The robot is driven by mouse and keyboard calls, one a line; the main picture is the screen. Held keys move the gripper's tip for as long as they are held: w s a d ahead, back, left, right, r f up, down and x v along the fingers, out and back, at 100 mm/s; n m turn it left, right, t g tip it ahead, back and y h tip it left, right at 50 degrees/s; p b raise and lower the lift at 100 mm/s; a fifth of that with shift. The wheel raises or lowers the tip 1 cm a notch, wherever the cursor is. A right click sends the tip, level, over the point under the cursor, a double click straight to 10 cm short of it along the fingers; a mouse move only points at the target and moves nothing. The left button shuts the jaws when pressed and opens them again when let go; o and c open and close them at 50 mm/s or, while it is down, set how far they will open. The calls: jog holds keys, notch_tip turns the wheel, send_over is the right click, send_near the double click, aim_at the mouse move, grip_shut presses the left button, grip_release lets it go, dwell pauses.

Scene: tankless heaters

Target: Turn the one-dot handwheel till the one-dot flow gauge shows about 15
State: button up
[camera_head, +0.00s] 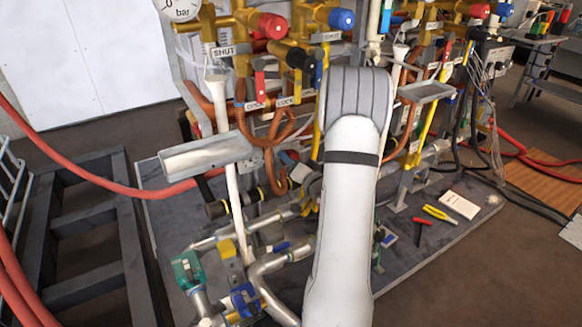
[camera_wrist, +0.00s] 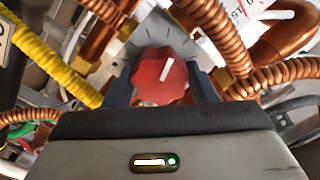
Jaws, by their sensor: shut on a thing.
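In the wrist view a red, lobed handwheel (camera_wrist: 160,76) with a white pointer line sits between the two dark fingers of my gripper (camera_wrist: 162,88). My gripper is shut on it, one finger on each side. The white line points up and slightly right. I see no dot mark on the wheel, so I cannot tell whether it is the one-dot one. In the head view my white arm covers the middle, and the gripper and this wheel are hidden behind it.
Copper pipes (camera_wrist: 210,22) and a yellow hose (camera_wrist: 50,55) crowd close around the gripper. In the head view, red (camera_head: 272,25) and blue (camera_head: 342,18) knobs stand above. Dark floor is open at lower right.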

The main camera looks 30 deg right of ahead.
jog(key=n+b, duration=0.4)
jog(key=shift+w+r+n+b, duration=0.1)
jog(key=shift+r+n+b, duration=0.1)
jog(key=shift+n+b, duration=1.3)
jog(key=shift+r+n, duration=0.1)
jog(key=shift+n, duration=0.2)
jog(key=o, duration=1)
jog(key=shift+c, duration=0.2)
jog(key=shift+f, duration=0.2)
jog(key=s+p, duration=0.1)
jog(key=s, duration=0.7)
jog(key=shift+a+p, duration=0.25)
jog(key=shift+p, duration=0.15)
